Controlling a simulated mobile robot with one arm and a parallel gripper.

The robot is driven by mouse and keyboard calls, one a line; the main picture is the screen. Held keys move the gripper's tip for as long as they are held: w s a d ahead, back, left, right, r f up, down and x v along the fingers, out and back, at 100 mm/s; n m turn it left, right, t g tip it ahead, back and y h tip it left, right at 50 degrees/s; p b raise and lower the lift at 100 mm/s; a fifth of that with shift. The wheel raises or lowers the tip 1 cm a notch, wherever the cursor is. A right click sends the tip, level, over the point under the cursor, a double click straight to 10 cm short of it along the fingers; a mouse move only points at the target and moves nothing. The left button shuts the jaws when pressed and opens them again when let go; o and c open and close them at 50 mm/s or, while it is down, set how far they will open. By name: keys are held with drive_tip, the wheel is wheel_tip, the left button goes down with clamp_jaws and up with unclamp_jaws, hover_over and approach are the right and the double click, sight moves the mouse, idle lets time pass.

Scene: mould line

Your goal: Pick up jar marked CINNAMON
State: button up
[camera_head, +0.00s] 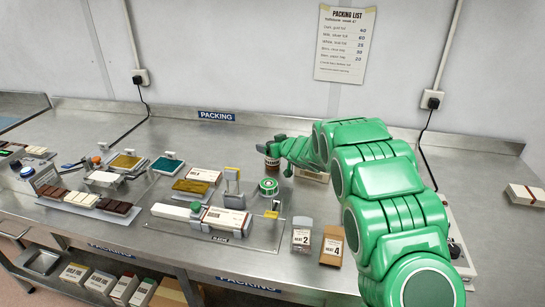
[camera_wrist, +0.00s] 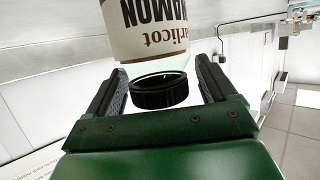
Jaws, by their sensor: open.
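The CINNAMON jar (camera_head: 272,161) stands at the back of the steel bench in the head view, dark with a pale label, partly hidden by my gripper (camera_head: 281,147). In the wrist view the jar (camera_wrist: 150,28) appears upside down, its label reading "NAMON" in dark letters, with a ribbed black lid (camera_wrist: 160,92). My gripper (camera_wrist: 158,75) is open, one dark finger on each side of the lid and lower picture of the jar. Gaps show between the lid and both fingers.
A box (camera_head: 311,174) lies right of the jar, partly behind my arm. Bare steel shows left of the jar.

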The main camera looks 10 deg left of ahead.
drive_tip(key=shift+w+a, duration=0.2)
drive_tip(key=shift+f, duration=0.1)
drive_tip(key=c, duration=1.2)
drive_tip(key=shift+c, duration=0.2)
